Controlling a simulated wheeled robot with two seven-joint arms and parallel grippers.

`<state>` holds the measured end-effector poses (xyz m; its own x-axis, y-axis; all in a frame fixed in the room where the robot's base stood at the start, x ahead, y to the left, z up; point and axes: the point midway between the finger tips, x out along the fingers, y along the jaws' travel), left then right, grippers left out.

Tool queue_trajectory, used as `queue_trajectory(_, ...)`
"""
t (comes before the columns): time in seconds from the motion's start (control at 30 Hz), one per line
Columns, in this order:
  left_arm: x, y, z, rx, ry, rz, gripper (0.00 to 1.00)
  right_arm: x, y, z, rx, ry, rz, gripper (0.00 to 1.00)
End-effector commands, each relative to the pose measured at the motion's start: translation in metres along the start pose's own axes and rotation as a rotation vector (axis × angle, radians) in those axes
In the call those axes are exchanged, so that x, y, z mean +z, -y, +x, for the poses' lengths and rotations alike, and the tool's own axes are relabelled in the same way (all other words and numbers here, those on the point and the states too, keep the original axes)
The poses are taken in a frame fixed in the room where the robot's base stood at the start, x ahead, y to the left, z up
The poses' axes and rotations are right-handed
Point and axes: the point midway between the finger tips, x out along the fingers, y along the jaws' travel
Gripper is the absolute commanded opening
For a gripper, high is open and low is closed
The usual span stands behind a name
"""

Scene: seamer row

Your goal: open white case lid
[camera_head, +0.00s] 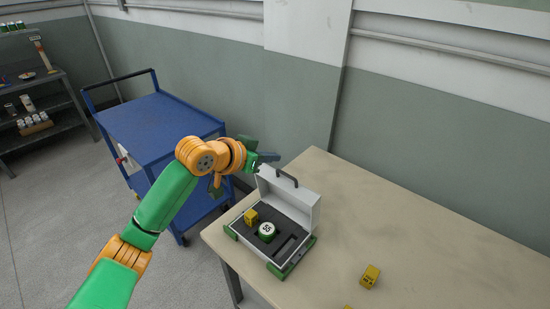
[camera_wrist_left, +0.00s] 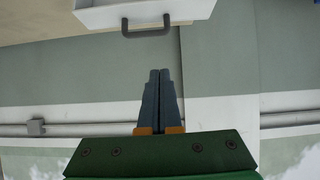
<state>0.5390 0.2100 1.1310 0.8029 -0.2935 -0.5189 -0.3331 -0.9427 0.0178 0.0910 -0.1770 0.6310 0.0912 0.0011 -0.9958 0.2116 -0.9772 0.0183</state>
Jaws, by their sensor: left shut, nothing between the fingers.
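The white case (camera_head: 292,200) stands near the left edge of the beige table, its lid raised upright with a dark handle on top. Inside its dark insert sit a yellow block (camera_head: 251,217) and a round green-and-white item marked 55 (camera_head: 267,231). My left gripper (camera_head: 268,157) is just beyond the lid's upper left corner, shut and empty. In the left wrist view its shut fingers (camera_wrist_left: 159,100) point toward the case lid (camera_wrist_left: 150,13) and its dark handle (camera_wrist_left: 146,29), with a visible gap between. My right gripper is in neither view.
A yellow block (camera_head: 370,276) lies on the table (camera_head: 440,240) to the right of the case, and part of another shows at the bottom edge. A blue cart (camera_head: 155,125) stands behind my left arm. The table's right side is clear.

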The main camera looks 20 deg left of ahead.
Motion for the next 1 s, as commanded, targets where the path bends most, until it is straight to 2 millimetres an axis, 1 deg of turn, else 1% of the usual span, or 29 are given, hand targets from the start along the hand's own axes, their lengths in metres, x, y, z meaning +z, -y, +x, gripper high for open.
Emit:
queue_trajectory(0.07, -0.002, -0.001, 0.012, 0.002, 0.002, -0.003, 0.00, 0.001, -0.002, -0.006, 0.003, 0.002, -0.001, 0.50)
queue_trajectory(0.2, -0.002, -0.001, 0.042, 0.002, 0.002, -0.001, 0.00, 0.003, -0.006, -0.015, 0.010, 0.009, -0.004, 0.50)
queue_trajectory(0.4, 0.000, -0.001, 0.080, 0.001, 0.001, 0.001, 0.00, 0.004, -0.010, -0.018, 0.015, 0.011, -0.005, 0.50)
queue_trajectory(0.5, 0.000, -0.001, 0.094, 0.000, 0.001, 0.003, 0.00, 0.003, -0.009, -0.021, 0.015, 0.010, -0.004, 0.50)
queue_trajectory(0.53, 0.002, 0.000, 0.086, -0.002, 0.003, 0.005, 0.00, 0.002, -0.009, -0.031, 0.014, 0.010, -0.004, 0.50)
queue_trajectory(0.57, 0.006, 0.000, 0.082, -0.003, 0.003, 0.006, 0.00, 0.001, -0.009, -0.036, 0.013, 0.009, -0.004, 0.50)
queue_trajectory(0.7, 0.021, 0.000, 0.072, -0.002, 0.003, 0.006, 0.00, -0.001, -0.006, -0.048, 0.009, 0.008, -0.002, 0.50)
queue_trajectory(0.83, 0.029, 0.000, 0.068, -0.003, 0.001, 0.006, 0.00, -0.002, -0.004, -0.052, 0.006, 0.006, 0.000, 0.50)
queue_trajectory(1.0, 0.032, 0.000, 0.067, -0.002, 0.000, 0.006, 0.00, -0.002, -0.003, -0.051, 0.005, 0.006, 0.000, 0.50)
